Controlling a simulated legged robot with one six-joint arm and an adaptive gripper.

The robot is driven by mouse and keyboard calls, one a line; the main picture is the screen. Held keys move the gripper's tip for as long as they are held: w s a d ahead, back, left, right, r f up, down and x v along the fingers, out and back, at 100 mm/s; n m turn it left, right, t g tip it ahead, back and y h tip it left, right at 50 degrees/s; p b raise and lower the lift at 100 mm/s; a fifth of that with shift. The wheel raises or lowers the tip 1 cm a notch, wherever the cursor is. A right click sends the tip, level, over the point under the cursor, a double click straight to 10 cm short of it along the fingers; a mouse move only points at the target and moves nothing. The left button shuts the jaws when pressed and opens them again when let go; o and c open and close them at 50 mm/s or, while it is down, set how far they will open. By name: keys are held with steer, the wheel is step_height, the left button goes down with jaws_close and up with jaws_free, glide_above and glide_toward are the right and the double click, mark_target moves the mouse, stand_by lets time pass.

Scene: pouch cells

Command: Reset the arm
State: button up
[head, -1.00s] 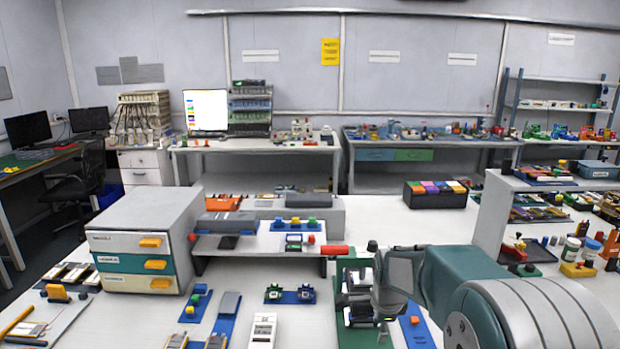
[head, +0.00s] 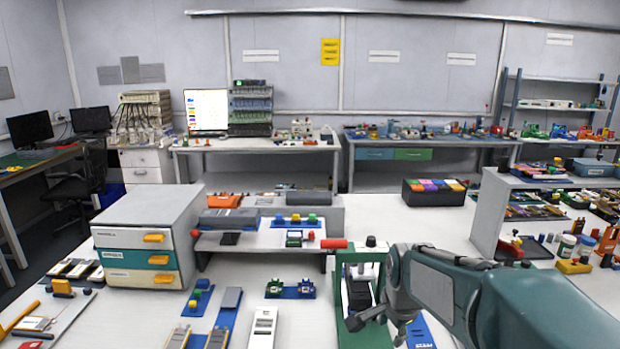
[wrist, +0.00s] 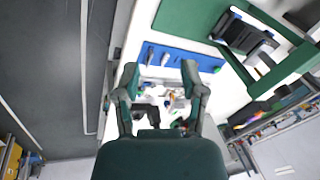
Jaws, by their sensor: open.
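A blue strip with small parts (wrist: 180,57) lies beyond the fingertips there. The green frame also shows in the wrist view (wrist: 190,18), at the upper right, with a dark device (wrist: 245,38) in it. My arm hides part of the table at the lower right of the head view.
A drawer cabinet (head: 150,215) with orange handles stands at the left. A low shelf (head: 265,240) with a red-ended bar stands in the middle. A white meter (head: 263,325) lies on the table. A black box of coloured packs (head: 434,192) sits behind my arm.

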steer(key=s+r+n+t, duration=0.1)
steer(key=s+r+n, duration=0.1)
steer(key=s+n, duration=0.4)
steer(key=s+r+n+t, duration=0.1)
steer(key=s+r+n, duration=0.2)
steer(key=s+n, duration=0.4)
steer(key=s, duration=0.8)
